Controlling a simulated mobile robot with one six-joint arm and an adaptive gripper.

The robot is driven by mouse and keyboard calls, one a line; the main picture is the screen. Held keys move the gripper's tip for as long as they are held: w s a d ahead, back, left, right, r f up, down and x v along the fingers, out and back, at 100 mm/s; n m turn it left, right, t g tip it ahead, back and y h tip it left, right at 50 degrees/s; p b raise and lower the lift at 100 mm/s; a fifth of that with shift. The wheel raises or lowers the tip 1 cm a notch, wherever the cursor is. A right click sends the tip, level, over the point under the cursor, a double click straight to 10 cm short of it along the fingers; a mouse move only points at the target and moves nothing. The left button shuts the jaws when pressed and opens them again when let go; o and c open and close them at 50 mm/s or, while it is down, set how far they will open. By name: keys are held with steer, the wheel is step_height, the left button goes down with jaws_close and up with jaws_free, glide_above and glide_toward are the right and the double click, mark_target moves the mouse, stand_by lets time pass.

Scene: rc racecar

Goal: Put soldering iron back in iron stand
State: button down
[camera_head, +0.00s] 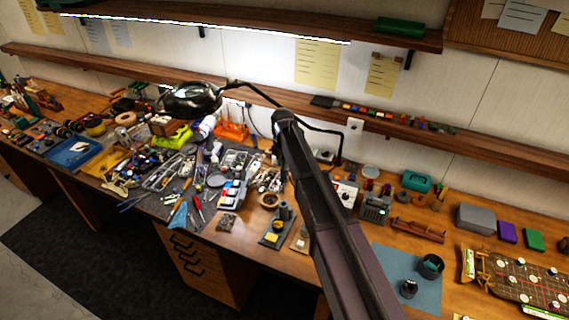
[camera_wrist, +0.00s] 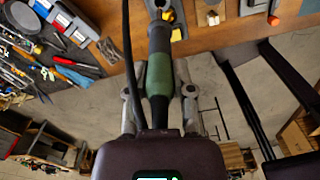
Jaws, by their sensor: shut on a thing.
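In the wrist view, my gripper (camera_wrist: 160,92) is shut on the soldering iron (camera_wrist: 158,72), its fingers on either side of the green grip. The iron's dark far end points to the top of the picture, over the table edge. The iron stand (camera_head: 276,238) is a dark base with a yellow sponge and an upright holder, near the table's front edge in the head view. Part of the stand, with yellow on it, shows at the top of the wrist view (camera_wrist: 178,16), close to the iron's far end in the picture. Whether they touch is unclear. My gripper is not visible in the head view.
A magnifier lamp (camera_head: 190,98) hangs over the cluttered bench. Pliers and screwdrivers (camera_head: 197,205) lie left of the stand, and a roll of tape (camera_head: 268,199) is behind it. A blue mat (camera_head: 408,262) with small cups lies to the right. A dark cable (camera_wrist: 130,60) runs beside the iron.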

mark_target(283, 180)
steer(key=shift+f+b, duration=1.9)
steer(key=shift+f, duration=0.15)
steer(key=shift+s, duration=0.1)
steer(key=shift+f+b, duration=4.65)
stand_by(0.5)
steer(key=shift+c, duration=2)
jaws_free()
